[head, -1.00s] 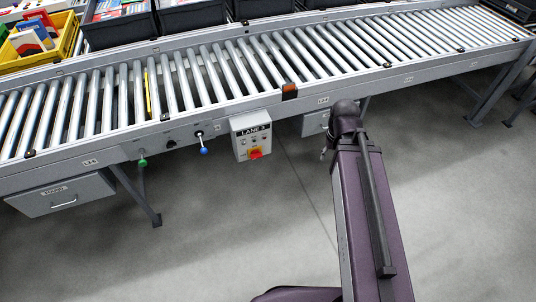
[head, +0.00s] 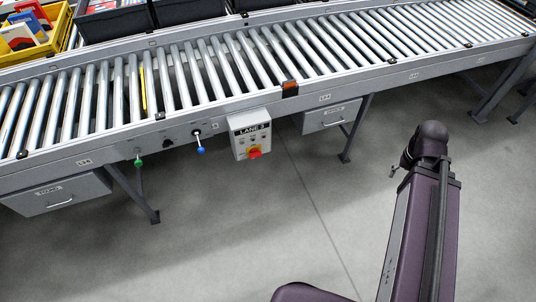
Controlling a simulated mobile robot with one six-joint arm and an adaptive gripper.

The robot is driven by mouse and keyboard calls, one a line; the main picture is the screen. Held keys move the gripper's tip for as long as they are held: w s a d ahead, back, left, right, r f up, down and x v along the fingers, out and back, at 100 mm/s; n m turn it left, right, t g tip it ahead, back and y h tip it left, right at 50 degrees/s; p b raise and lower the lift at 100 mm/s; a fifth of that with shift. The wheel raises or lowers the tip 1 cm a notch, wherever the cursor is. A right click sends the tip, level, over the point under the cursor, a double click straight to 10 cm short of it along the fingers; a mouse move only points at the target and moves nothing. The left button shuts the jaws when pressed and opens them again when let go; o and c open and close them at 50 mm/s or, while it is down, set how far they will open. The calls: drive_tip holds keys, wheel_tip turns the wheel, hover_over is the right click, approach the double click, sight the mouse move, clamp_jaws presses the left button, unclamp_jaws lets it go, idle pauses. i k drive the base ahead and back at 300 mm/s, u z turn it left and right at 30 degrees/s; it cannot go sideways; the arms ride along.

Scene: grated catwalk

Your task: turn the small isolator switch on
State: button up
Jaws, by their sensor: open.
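A grey control box labelled LANE 3 (head: 236,140) hangs on the front side of the roller conveyor. My gripper (head: 393,172) shows only as a small part at the left of my arm's end. It is open, well to the right of the box and apart from it, with nothing seen in it.
Left of the box on the conveyor side are a blue-knobbed lever (head: 200,149), a black knob (head: 167,143) and a green knob (head: 138,163). Drawers (head: 60,193) and (head: 332,117) hang below. Conveyor legs (head: 358,128) reach the floor. The grey floor in front is clear.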

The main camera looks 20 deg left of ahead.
sight(255, 153)
drive_tip(key=z, duration=0.2)
drive_tip(key=k, duration=1.85)
drive_tip(key=u, duration=0.45)
drive_tip(key=i, duration=1)
drive_tip(key=u, duration=0.1)
